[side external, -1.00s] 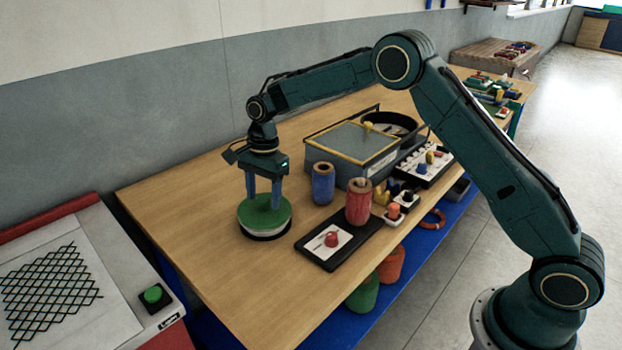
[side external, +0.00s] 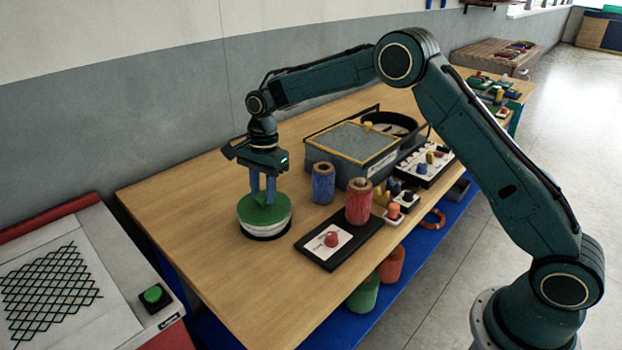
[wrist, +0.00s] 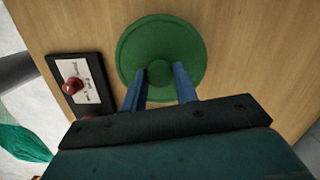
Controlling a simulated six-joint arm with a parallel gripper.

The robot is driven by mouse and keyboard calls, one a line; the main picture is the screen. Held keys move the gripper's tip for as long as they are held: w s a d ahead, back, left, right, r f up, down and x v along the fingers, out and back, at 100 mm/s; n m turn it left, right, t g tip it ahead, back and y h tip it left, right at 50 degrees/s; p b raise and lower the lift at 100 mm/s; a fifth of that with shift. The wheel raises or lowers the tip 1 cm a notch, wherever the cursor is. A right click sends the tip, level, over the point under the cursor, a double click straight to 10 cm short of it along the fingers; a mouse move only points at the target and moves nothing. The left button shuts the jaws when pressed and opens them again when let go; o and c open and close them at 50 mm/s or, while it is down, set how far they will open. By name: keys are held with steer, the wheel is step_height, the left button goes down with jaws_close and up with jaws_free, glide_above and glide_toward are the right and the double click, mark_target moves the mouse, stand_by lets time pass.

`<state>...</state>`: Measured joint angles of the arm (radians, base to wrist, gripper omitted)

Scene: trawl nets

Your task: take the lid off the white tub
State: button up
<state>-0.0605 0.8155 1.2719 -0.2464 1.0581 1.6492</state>
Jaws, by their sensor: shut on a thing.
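The round green lid (side external: 247,211) sits above the white tub (side external: 264,228), whose pale wall shows under it in the side view. The tub stands in a dark ring on the wooden table. My gripper (side external: 263,198) points down over the lid and is shut on its central knob. In the wrist view, the fingers of my gripper (wrist: 159,88) are on either side of the green knob (wrist: 160,72), in the middle of the lid (wrist: 140,45). The lid looks level. I cannot tell whether a gap lies between lid and tub. The tub's inside is hidden.
A blue spool (side external: 323,184) and a red spool (side external: 358,203) stand to the right. A black panel with a red button (side external: 331,239) lies near the front edge. A grey bin (side external: 340,165) is behind. The table left of the tub is clear.

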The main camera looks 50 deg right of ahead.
mark_target(263, 194)
step_height(263, 194, up, 9)
stand_by(0.5)
steer(key=shift+a, duration=0.1)
stand_by(0.4)
steer(key=s+a+r, duration=0.3)
steer(key=s+a, duration=0.2)
steer(key=s, duration=0.3)
steer(key=s+a+r, duration=0.3)
steer(key=s+a, duration=0.1)
steer(key=s, duration=0.4)
steer(key=shift+s+a+r, duration=0.25)
steer(key=shift+a, duration=0.15)
steer(key=shift+f, duration=0.1)
step_height(263, 194, down, 20)
steer(key=shift+r, duration=0.15)
stand_by(0.5)
